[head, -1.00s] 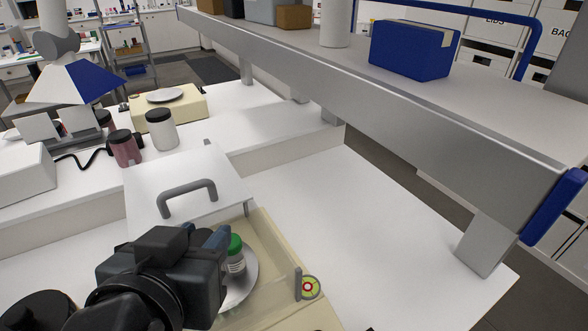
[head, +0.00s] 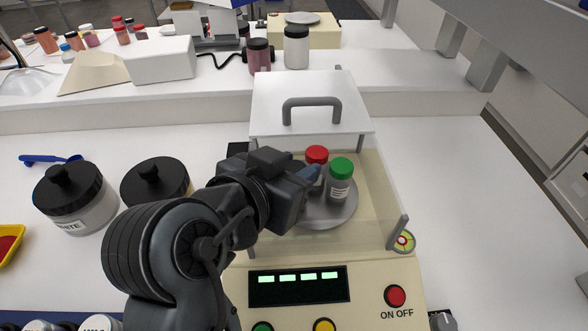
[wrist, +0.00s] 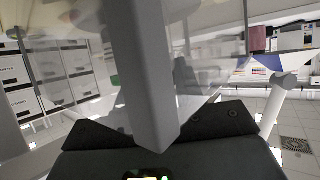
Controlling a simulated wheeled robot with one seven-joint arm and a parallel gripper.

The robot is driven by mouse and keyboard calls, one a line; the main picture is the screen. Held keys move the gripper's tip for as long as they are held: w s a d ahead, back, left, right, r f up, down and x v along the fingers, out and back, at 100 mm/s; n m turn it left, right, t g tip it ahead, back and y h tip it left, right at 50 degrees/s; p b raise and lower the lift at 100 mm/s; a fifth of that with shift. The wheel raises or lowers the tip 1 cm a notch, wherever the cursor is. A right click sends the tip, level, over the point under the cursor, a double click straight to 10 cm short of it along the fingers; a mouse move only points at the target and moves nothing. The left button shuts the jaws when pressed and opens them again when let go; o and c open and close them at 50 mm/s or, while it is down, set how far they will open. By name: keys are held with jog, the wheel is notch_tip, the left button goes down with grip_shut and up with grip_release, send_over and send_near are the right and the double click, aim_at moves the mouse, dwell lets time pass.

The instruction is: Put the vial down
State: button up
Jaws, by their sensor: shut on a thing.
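A red-capped vial (head: 316,154) is between the fingertips of my gripper (head: 309,174), which is shut on it, over the round metal pan (head: 325,220) of the balance. The fingers and the other vial partly cover it; I cannot tell whether its base touches the pan. A green-capped vial (head: 340,183) with a pale label stands upright on the pan, just right of the red-capped one. In the wrist view, dark gripper parts (wrist: 160,150) lie at the bottom edge and a pale upright shape blocks the middle.
The balance (head: 370,265) has clear shield walls and a white lid with a grey handle (head: 312,108). Its display (head: 298,286) is lit. Two black-lidded jars (head: 75,198) stand left of my arm. A raised shelf is at top right.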

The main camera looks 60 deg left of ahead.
jog(key=shift+f, duration=0.1)
jog(key=o, duration=1.1)
jog(key=shift+c, duration=0.2)
jog(key=shift+r, duration=0.25)
jog(key=shift+s+d, duration=0.15)
jog(key=shift+s, duration=0.15)
jog(key=b+v, duration=0.1)
jog(key=v, duration=1)
jog(key=shift+s+r, duration=0.1)
